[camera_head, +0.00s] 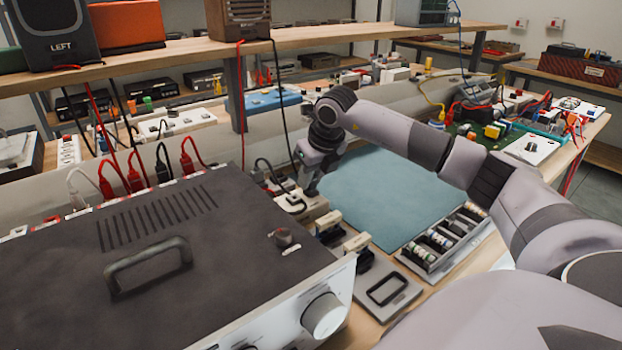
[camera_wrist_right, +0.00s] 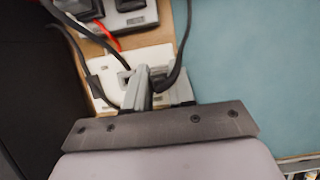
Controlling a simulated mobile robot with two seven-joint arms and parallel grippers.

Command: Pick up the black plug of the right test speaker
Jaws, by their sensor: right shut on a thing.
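The right test speaker (camera_head: 238,18) stands on the upper shelf, with a red and a black cable hanging from it. The black cable runs down to my right gripper (camera_head: 308,188), which is low behind the amplifier, over a white socket block (camera_head: 290,202). In the right wrist view my gripper's fingers (camera_wrist_right: 140,85) are close together above the white block (camera_wrist_right: 110,88). The black plug (camera_wrist_right: 170,80) shows partly at the fingers, with its cable rising to the top. The fingers hide most of the grip and whether the plug is still seated. My left gripper is not in view.
The large dark amplifier (camera_head: 140,240) with a top handle fills the left front. Red, white and black plugs stand along its back edge. A blue-green mat (camera_head: 385,190) lies clear to the right. A grey tray of small parts (camera_head: 445,238) lies in front of it.

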